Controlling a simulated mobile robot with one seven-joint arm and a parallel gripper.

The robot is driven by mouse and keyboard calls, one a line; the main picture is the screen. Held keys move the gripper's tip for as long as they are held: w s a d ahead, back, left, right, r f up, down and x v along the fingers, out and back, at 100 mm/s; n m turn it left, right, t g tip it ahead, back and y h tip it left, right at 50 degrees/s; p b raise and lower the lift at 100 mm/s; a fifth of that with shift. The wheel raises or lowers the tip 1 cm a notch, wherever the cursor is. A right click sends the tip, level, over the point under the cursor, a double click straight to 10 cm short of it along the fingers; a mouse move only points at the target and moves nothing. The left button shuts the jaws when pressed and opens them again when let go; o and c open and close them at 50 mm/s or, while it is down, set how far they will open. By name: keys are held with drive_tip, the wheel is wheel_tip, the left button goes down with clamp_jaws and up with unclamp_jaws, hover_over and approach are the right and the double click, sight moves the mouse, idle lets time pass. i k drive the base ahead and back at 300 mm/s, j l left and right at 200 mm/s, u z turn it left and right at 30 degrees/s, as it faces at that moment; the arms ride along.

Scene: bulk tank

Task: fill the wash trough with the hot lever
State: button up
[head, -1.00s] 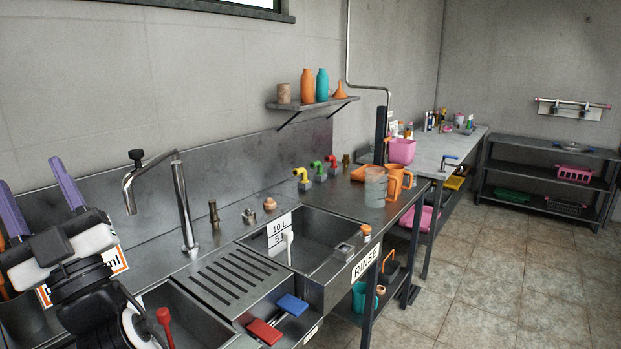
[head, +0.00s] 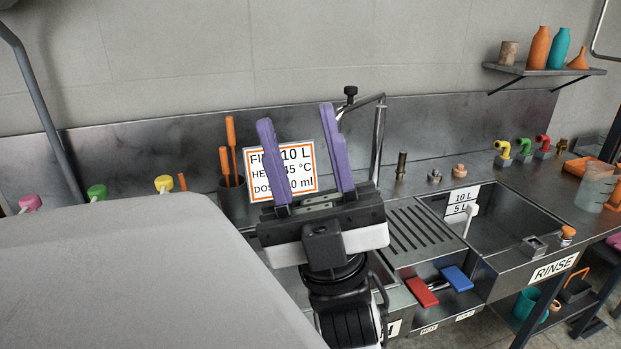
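The red lever paddle (head: 421,291) and the blue lever paddle (head: 457,278) sit side by side below the ribbed drainboard. Small labels are under them, too small to read surely; I take the red one as the hot lever. The wash trough (head: 402,302) lies left of them, mostly hidden behind my gripper and arm; its water level cannot be seen. Its tap (head: 378,140) rises behind my gripper. My gripper (head: 296,114) has its two purple fingers wide apart, pointing up, with nothing between them. It is left of the levers and not touching them.
A sign (head: 297,168) reading 10 L, 45 °C stands behind my gripper. A large grey rounded body (head: 130,270) fills the lower left. The rinse trough (head: 510,232) is at right, with a 10 L / 5 L mark. Coloured taps (head: 523,147) line the back right.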

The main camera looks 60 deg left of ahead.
sight(421, 292)
drive_tip(key=i+l+u, duration=0.25)
drive_tip(key=l, duration=0.3)
drive_tip(key=i+u, duration=0.1)
drive_tip(key=u, duration=1.65)
